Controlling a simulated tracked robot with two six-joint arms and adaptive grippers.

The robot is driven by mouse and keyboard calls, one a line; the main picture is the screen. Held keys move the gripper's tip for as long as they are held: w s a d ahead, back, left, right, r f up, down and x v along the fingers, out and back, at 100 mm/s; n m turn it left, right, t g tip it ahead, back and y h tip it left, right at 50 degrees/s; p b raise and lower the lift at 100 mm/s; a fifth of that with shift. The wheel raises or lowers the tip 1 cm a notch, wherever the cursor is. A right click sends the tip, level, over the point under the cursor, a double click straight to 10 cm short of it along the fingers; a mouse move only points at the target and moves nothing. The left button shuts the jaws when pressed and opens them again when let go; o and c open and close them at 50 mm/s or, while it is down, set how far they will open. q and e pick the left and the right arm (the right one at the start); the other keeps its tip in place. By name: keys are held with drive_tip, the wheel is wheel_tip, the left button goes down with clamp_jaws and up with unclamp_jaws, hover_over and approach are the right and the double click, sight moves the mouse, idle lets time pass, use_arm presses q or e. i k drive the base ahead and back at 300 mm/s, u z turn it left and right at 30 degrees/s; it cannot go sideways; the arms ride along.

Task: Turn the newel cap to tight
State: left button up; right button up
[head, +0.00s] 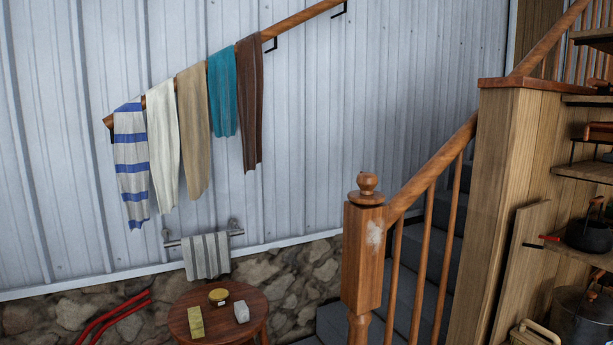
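The newel cap (367,187) is a turned brown wooden knob on top of the square newel post (362,255). The post stands at the foot of the stair handrail (436,165), with a pale worn patch near its top. The cap looks upright and seated on the post; how tight it is cannot be told. Neither of my grippers is in view.
A round wooden stool (218,325) holding a yellow block (196,322), a small tin (218,296) and a pale block (241,311) stands left of the post. Shelves with pots (588,236) are at right. Towels hang on the wall rail (302,17).

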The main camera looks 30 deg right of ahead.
sight(367, 181)
drive_tip(key=u, duration=0.15)
drive_tip(key=i, duration=1.2)
drive_tip(key=u, duration=0.55)
drive_tip(key=i, duration=0.5)
drive_tip(key=z, duration=2.7)
drive_tip(key=i, duration=0.6)
drive_tip(key=u, duration=0.15)
drive_tip(key=k, duration=0.55)
drive_tip(key=z, duration=0.15)
